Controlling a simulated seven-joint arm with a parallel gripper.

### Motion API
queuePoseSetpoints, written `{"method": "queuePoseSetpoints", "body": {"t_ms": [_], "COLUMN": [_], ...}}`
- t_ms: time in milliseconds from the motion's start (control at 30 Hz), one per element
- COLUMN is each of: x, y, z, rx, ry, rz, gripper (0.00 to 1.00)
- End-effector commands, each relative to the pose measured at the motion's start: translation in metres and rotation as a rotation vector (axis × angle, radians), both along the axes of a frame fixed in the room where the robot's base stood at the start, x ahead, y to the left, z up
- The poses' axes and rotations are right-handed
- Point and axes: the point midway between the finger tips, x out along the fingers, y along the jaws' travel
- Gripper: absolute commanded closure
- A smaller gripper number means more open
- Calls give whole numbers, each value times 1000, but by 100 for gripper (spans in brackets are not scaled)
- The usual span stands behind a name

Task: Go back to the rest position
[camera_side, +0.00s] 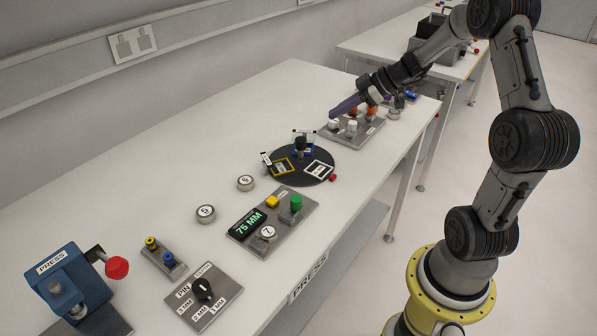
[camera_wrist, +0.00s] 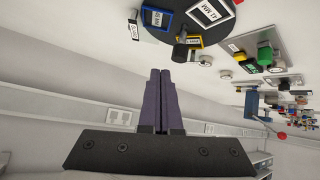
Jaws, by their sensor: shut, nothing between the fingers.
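My gripper (camera_side: 347,106) is at the far end of the white table (camera_side: 120,165), raised above it, with its purple fingers pointing left. In the wrist view my gripper (camera_wrist: 160,74) shows its two purple fingers side by side and shut, with nothing between them. In the side view the fingertips appear above and behind a grey plate with white and orange parts (camera_side: 352,133). I cannot tell the exact height above it.
A black turntable (camera_side: 284,168) with framed cards stands mid-table. Nearer are a panel with a green "75 MM" display (camera_side: 247,225), round numbered pucks (camera_side: 206,213), a PIN dial plate (camera_side: 203,293) and a blue press (camera_side: 72,283). The table's left back area is clear.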

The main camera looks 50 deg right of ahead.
Motion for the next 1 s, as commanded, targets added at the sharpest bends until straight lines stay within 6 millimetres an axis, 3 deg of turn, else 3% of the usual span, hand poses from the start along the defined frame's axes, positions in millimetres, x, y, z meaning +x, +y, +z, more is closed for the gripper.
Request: {"method": "queuePoseSetpoints", "body": {"t_ms": [33, 167, 300, 433, 567, 700, 833, 1000], "x": [7, -1, -44, -102, -152, -194, -220, -235], "y": [32, 111, 191, 238, 255, 253, 239, 216], "z": [24, 71, 107, 123, 123, 115, 103, 83], "rx": [-51, -138, -191, -223, -233, -220, -181, -101], "ry": [-21, -22, 35, 110, 174, 227, 270, 344], "rz": [86, 248, 340, 330, 244, 91, -99, -369], "gripper": [100, 100, 100, 100, 100, 100, 100, 100]}}
